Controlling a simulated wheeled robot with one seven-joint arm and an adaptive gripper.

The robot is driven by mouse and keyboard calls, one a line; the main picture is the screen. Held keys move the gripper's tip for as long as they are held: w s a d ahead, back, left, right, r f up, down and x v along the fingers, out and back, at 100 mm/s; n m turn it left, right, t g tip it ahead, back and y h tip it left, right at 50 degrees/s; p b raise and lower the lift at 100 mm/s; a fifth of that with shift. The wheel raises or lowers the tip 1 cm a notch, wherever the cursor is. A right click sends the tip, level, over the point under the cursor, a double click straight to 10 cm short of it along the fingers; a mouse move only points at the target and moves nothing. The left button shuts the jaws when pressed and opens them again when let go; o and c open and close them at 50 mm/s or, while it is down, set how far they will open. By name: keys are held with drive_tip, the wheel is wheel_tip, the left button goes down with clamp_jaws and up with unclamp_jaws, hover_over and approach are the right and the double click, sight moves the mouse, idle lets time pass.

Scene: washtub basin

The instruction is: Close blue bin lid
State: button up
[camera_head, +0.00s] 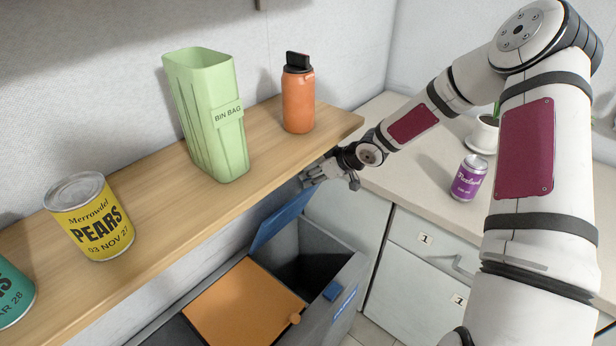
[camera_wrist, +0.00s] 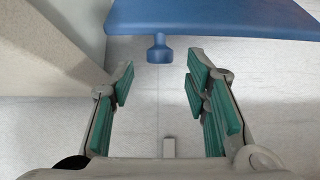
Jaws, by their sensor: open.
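The blue lid (camera_head: 282,220) stands raised and steeply tilted at the back of its grey bin (camera_head: 347,280), whose dark inside shows open. The lid's top edge is close under the shelf's front edge. My gripper (camera_head: 326,178) is just above and right of the lid's upper end, in front of the shelf. In the wrist view my gripper (camera_wrist: 161,72) is open, with nothing between its teal pads. The blue lid (camera_wrist: 215,18) spans the top of that view, and its knob (camera_wrist: 159,50) shows just beyond and between the fingertips. I see no clear contact.
A wooden shelf (camera_head: 160,215) above the bins carries a green bin-bag holder (camera_head: 208,120), an orange bottle (camera_head: 298,100) and cans. A shut orange lid (camera_head: 243,303) lies left of the open bin. A purple can (camera_head: 468,178) and a plant pot (camera_head: 483,135) stand on the right counter.

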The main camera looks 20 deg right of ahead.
drive_tip(key=shift+x, duration=1.65)
clamp_jaws()
